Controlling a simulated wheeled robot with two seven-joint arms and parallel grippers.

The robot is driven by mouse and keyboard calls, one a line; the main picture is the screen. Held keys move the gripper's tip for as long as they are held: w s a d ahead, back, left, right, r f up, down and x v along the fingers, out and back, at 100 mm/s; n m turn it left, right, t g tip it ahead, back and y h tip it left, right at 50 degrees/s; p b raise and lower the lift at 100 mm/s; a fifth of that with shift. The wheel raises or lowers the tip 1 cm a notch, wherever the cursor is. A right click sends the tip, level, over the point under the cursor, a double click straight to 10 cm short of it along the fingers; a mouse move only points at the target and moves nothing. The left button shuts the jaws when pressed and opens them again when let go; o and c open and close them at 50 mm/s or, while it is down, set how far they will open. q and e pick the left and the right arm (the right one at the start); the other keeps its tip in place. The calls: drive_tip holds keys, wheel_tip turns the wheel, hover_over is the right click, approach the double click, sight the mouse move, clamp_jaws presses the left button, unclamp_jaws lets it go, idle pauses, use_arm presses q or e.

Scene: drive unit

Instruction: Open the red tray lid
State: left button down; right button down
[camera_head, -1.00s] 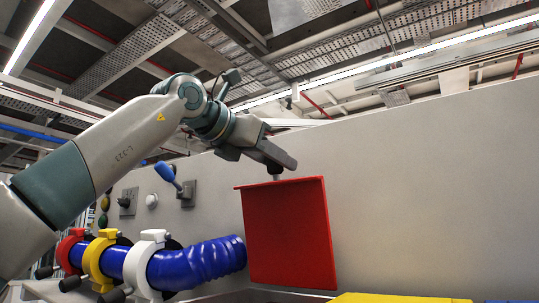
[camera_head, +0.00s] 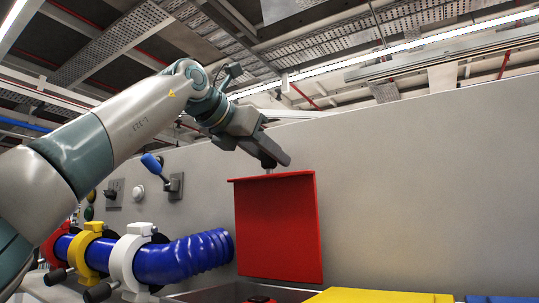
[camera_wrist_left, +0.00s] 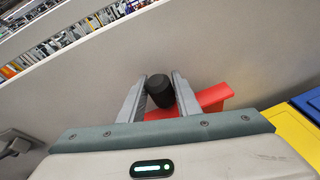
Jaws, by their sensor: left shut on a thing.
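The red tray lid (camera_head: 278,228) stands upright, its flat face toward me, in front of the grey wall. My left gripper (camera_head: 275,162) is at its top edge. In the left wrist view, the two fingers (camera_wrist_left: 160,92) are shut on a black knob (camera_wrist_left: 159,90) beside the lid's red edge (camera_wrist_left: 213,95). Below the lid a dark opening shows with a small red thing (camera_head: 262,299) in it, mostly cut off by the frame. My right gripper is not in view.
A yellow lid (camera_head: 380,296) and a blue lid (camera_head: 497,299) lie to the right. A ribbed blue hose (camera_head: 185,257) with a white clamp (camera_head: 127,258) and a yellow clamp (camera_head: 88,250) runs at the left. A blue-handled lever (camera_head: 152,163) is on the wall.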

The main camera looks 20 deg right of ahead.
use_arm(q)
drive_tip(key=c, duration=1.5)
unclamp_jaws()
drive_tip(key=shift+d+f, duration=0.1)
drive_tip(key=shift+f, duration=0.3)
drive_tip(key=shift+o, duration=0.3)
drive_tip(key=shift+w+d, duration=0.15)
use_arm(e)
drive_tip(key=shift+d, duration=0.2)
use_arm(q)
drive_tip(key=shift+r, duration=0.15)
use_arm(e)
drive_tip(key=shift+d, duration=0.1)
use_arm(q)
drive_tip(key=shift+b+v, duration=0.4)
drive_tip(key=shift+v, duration=0.45)
drive_tip(key=b+v, duration=0.5)
drive_tip(key=v, duration=1)
drive_tip(key=shift+a+r, duration=0.2)
drive_tip(key=shift+a, duration=0.05)
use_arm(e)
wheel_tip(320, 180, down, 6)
